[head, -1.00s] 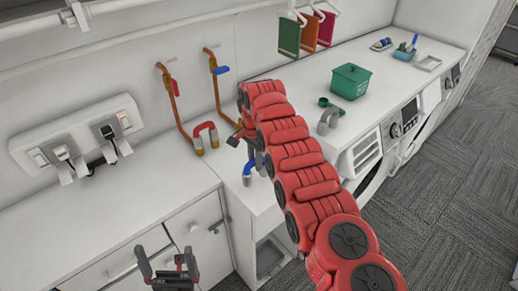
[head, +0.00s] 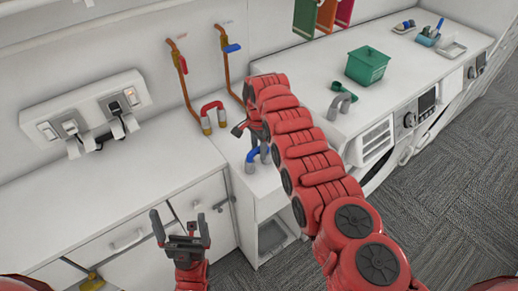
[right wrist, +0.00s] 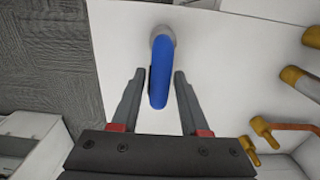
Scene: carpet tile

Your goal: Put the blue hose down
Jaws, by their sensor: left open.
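The blue hose (head: 253,154) is a short blue bend with grey ends. In the head view it stands on the white counter near the front edge, partly hidden by my right gripper (head: 252,130). In the right wrist view the hose (right wrist: 160,75) lies between the two fingers of my right gripper (right wrist: 158,85), with a gap on each side. That gripper is open around it; a grey end shows at the top. My left gripper (head: 179,216) is open and empty, in front of the cabinet below the counter.
A red hose (head: 212,106) stands left of the blue one, below two copper pipes with a red handle (head: 183,66) and a blue handle (head: 232,48).

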